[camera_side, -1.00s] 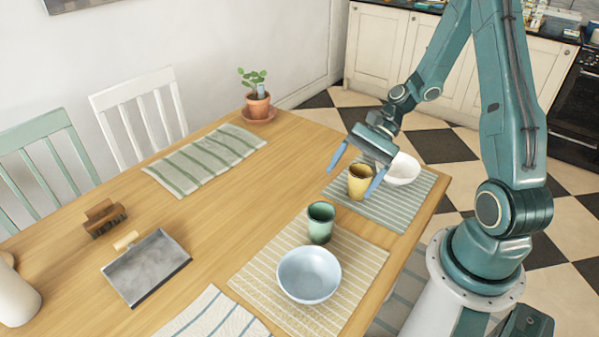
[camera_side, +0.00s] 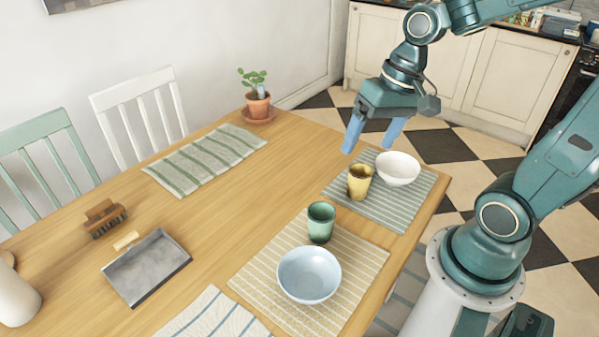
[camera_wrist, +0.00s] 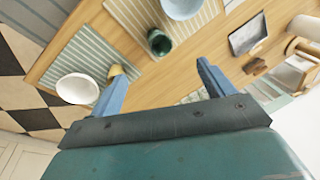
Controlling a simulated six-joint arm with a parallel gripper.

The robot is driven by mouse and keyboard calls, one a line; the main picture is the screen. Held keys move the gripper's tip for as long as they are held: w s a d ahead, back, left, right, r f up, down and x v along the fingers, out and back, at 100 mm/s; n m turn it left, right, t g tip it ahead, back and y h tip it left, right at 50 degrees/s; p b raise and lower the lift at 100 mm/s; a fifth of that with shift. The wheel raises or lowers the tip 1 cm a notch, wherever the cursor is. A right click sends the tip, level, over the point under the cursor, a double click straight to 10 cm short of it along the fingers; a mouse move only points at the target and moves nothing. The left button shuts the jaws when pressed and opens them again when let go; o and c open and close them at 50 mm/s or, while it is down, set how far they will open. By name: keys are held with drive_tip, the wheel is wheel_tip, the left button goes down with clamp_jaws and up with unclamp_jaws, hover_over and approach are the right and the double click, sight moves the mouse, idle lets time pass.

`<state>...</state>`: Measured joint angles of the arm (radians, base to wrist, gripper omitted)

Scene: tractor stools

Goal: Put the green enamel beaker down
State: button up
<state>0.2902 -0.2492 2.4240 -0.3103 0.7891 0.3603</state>
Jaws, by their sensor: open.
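The green beaker (camera_side: 321,222) stands upright on the beige striped placemat (camera_side: 352,253), just behind the pale blue bowl (camera_side: 309,274). It also shows in the wrist view (camera_wrist: 159,42), standing clear of my fingers. My gripper (camera_side: 371,138) is open and empty, raised above the far placemat, behind and to the right of the green beaker. Its blue fingers also show in the wrist view (camera_wrist: 160,88). A yellow beaker (camera_side: 359,182) stands below the fingers on the grey-green striped placemat (camera_side: 398,212), beside a white bowl (camera_side: 398,168).
A dustpan (camera_side: 147,266) and a brush (camera_side: 104,218) lie on the left of the wooden table. A potted plant (camera_side: 257,98) stands at the far end near another striped placemat (camera_side: 206,158). The table's middle is clear.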

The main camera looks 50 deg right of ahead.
drive_tip(key=s+r+n+t+h, duration=0.1)
drive_tip(key=s+r+n+t, duration=0.2)
drive_tip(key=s+r, duration=0.3)
drive_tip(key=shift+s+a+r+n+h, duration=0.35)
drive_tip(key=shift+s+a+n+h, duration=0.1)
drive_tip(key=shift+n, duration=0.45)
idle(0.7)
